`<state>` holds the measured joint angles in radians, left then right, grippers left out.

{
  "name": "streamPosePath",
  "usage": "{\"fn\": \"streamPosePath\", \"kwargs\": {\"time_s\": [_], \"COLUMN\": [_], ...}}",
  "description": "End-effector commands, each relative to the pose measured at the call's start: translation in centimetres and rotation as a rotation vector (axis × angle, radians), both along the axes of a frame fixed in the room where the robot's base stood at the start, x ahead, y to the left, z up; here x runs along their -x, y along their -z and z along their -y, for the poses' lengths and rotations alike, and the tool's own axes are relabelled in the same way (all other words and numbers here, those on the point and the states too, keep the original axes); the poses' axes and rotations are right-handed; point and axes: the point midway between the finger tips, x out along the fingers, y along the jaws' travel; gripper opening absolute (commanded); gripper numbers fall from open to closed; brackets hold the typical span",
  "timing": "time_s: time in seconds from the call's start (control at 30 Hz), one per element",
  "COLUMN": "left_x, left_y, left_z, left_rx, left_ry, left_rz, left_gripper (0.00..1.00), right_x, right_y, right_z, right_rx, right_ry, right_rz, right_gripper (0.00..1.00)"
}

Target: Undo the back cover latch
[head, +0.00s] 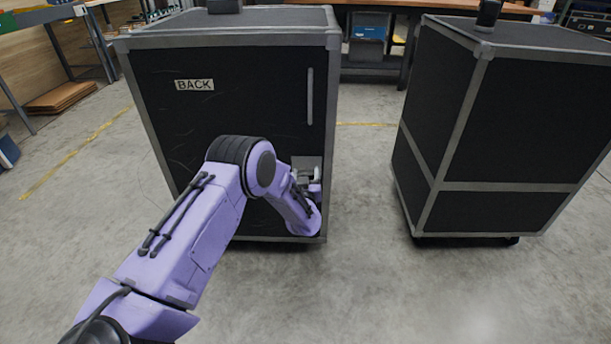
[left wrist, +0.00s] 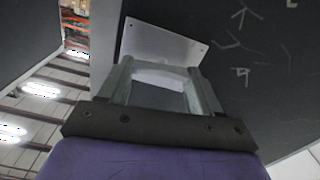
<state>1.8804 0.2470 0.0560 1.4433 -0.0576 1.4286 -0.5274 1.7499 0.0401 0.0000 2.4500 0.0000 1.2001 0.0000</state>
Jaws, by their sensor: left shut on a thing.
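The black case (head: 230,115) with grey metal edging stands on the left, with a "BACK" label (head: 195,85) on its front-facing cover. A pale latch plate (head: 304,161) sits low near the cover's right edge, partly hidden by my left gripper (head: 308,183). In the left wrist view the screwed-on plate (left wrist: 165,47) lies just beyond the fingertips. My left gripper (left wrist: 160,80) is shut on the light-grey latch (left wrist: 160,76), with one finger on each side of it. The latch's exact turn is hard to tell. My right gripper is not in view.
A vertical grey handle (head: 310,97) is on the cover above the latch. A second black case (head: 510,120) stands to the right, with clear floor (head: 365,200) between. Benches and shelving (head: 367,40) stand behind.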

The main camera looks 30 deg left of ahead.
Motion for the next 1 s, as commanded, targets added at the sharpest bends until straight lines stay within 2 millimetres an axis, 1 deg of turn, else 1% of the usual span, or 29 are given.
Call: {"fn": "streamPosePath", "kwargs": {"time_s": [0.57, 1.0], "left_x": [0.1, 0.2], "left_y": [0.2, 0.4], "left_z": [-0.3, -0.4], "left_rx": [0.453, 0.81], "left_ry": [-0.004, -0.006], "left_rz": [0.279, 0.498], "left_gripper": [0.33, 0.33], "right_x": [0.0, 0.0], "right_y": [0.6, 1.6], "right_z": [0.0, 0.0], "right_rx": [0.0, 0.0], "right_ry": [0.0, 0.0], "right_rz": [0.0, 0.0], "right_gripper": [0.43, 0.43]}}
